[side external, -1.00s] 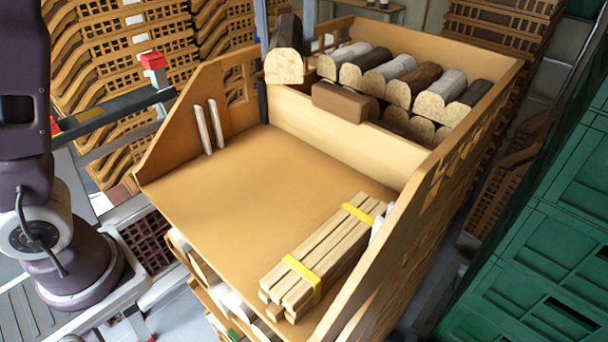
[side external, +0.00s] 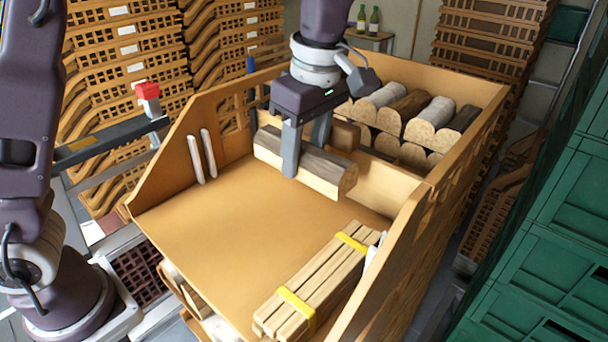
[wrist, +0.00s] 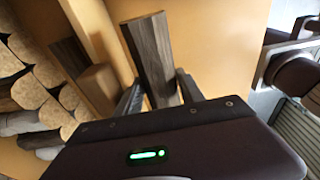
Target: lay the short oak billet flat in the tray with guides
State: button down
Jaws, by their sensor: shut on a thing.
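The short oak billet (side external: 320,176) has dark bark on top and a pale cut side. My gripper (side external: 305,160) is shut on it near its middle and holds it roughly level. It is over the back part of the tray with guides (side external: 215,225), in front of the divider; I cannot tell whether it touches the floor. Two white upright guides (side external: 201,156) stand at the tray's left wall, left of the billet. In the wrist view, the billet (wrist: 150,50) runs between my fingers and past them.
A bundle of pale strips (side external: 315,285) with yellow bands lies at the tray's front right. Behind the divider (side external: 385,185) are several stacked logs (side external: 432,118) and a brown block (side external: 346,135). Green crates (side external: 560,220) stand at the right. The middle of the tray floor is clear.

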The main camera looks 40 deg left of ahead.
notch_tip(320, 180, down, 4)
jog(key=shift+f, duration=0.25)
jog(key=shift+f, duration=0.1)
jog(key=shift+f, duration=0.15)
